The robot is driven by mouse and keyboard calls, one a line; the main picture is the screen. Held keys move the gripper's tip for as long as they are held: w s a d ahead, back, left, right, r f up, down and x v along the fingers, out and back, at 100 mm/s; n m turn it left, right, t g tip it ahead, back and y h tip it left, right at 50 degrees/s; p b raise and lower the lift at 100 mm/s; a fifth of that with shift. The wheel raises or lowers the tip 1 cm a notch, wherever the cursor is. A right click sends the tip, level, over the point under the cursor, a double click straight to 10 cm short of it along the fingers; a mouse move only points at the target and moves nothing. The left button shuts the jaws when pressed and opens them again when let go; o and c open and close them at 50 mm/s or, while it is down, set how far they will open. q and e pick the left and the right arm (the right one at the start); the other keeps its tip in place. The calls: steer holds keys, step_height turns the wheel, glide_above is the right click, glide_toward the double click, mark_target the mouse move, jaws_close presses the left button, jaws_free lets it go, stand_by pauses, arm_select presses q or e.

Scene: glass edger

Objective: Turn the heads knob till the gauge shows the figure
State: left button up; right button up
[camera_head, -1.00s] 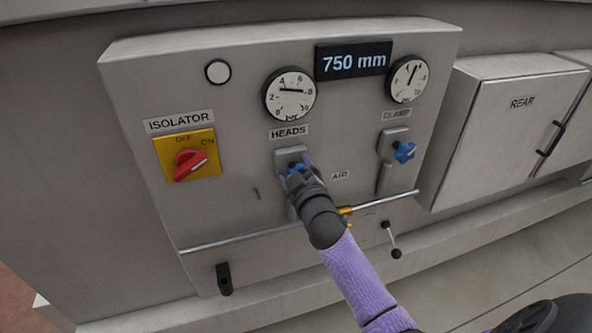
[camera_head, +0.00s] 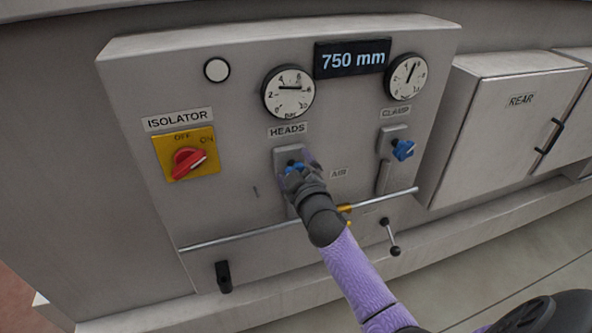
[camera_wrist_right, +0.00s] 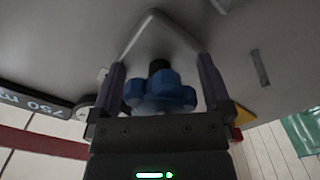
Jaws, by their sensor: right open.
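The blue heads knob (camera_head: 292,167) sits on a grey plate below the HEADS label (camera_head: 287,130). My right gripper (camera_head: 300,172) is at the knob and hides much of it. In the right wrist view, the lobed blue knob (camera_wrist_right: 160,92) lies between the two open fingers of my right gripper (camera_wrist_right: 161,85), with gaps at its sides. The heads gauge (camera_head: 289,92) is a white dial above the label; its needle lies nearly level, and the exact figure is too small to read surely. A display (camera_head: 351,60) reads 750 mm. My left gripper is not in view.
The clamp gauge (camera_head: 406,77) and a second blue knob (camera_head: 402,149) are to the right. The red isolator switch (camera_head: 189,162) is to the left. A metal rail (camera_head: 240,237) crosses below, with a lever (camera_head: 391,237) under it. The REAR cabinet (camera_head: 505,130) stands at right.

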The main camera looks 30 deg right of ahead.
steer(key=v, duration=1)
steer(key=shift+w, duration=0.1)
steer(key=s+a+f+m+g+y+b, duration=0.1)
steer(key=s+a+f+g+b, duration=0.2)
steer(key=f, duration=1)
steer(key=s+f+g+y+b, duration=0.1)
steer(key=s+f+g+b, duration=0.3)
steer(key=f, duration=0.9)
steer(key=s+a+f+m+g+y+b, duration=0.15)
steer(key=f+b, duration=0.45)
steer(key=f, duration=0.7)
steer(key=s+a+f+g+b, duration=0.1)
steer(key=s+f+g+b, duration=0.1)
steer(key=s+f, duration=0.6)
steer(key=s+a+f+m+g+b, duration=0.1)
steer(key=s+f+g+b, duration=0.2)
steer(key=s+f, duration=0.5)
steer(key=s+a+f+g+b, duration=0.2)
steer(key=s+f+b, duration=0.3)
steer(key=s+f, duration=0.3)
steer(key=s+g, duration=0.1)
steer(key=s, duration=0.2)
steer(key=shift+s, duration=0.15)
steer(key=shift+f+g, duration=0.2)
steer(key=shift+g, duration=0.05)
